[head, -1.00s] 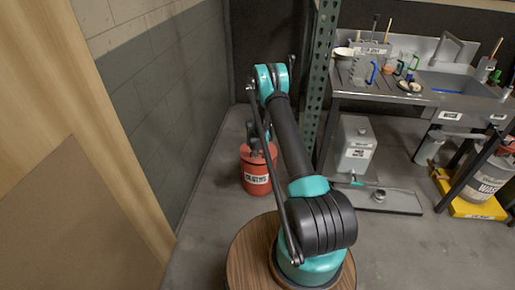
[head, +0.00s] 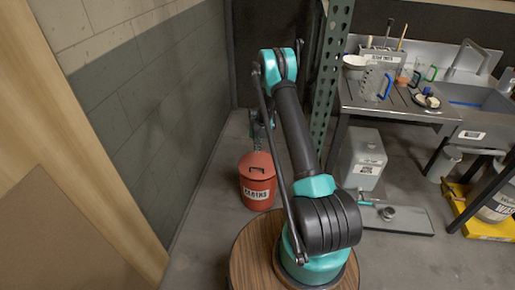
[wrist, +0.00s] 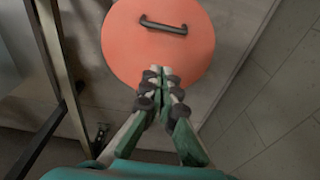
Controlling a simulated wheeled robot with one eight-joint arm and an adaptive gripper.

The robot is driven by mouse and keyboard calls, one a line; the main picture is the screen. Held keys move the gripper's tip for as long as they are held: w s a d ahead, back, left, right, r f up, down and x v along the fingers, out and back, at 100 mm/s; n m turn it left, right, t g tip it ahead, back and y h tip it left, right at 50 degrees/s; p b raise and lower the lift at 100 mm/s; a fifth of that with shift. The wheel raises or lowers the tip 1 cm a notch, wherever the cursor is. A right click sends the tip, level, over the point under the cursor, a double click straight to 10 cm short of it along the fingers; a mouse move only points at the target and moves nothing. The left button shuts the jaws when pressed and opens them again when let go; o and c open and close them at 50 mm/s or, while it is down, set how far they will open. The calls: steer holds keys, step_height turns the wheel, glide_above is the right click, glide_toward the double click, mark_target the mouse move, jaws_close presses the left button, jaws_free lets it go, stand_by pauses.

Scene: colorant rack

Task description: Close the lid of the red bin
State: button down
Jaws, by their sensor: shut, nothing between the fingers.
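The red bin (head: 258,196) stands on the floor by the grey wall, with a white label on its front. Its red lid (head: 257,167) lies flat over the top, and I see no gap at the rim. In the wrist view the lid (wrist: 130,52) is a full round disc with a dark handle (wrist: 163,26) near its far edge. My gripper (wrist: 163,74) is shut and empty, its fingertips in front of the lid's near part. In the head view my gripper (head: 262,138) is small and partly behind my arm, above and apart from the lid.
A green perforated post (head: 328,90) rises right of the bin. Beyond it are a white container (head: 362,160), a low grey platform (head: 400,222) and a sink bench (head: 395,108) with cups and tools. A wooden panel (head: 70,130) fills the left side. Floor between wall and bin is clear.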

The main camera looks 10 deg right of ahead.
glide_above(257, 171)
steer(key=w, duration=0.2)
step_height(257, 171, down, 6)
steer(key=shift+s+f, duration=0.3)
steer(key=shift+f, duration=0.25)
steer(key=shift+s+f, duration=0.25)
steer(key=shift+f, duration=0.25)
steer(key=shift+s+a+f, duration=0.1)
steer(key=shift+s+f, duration=0.4)
steer(key=shift+f, duration=0.1)
steer(key=shift+s+f, duration=0.1)
steer(key=shift+f, duration=0.45)
steer(key=shift+s+a+f, duration=0.15)
steer(key=shift+s+f, duration=0.15)
steer(key=shift+f, duration=0.15)
steer(key=shift+w+r, duration=0.1)
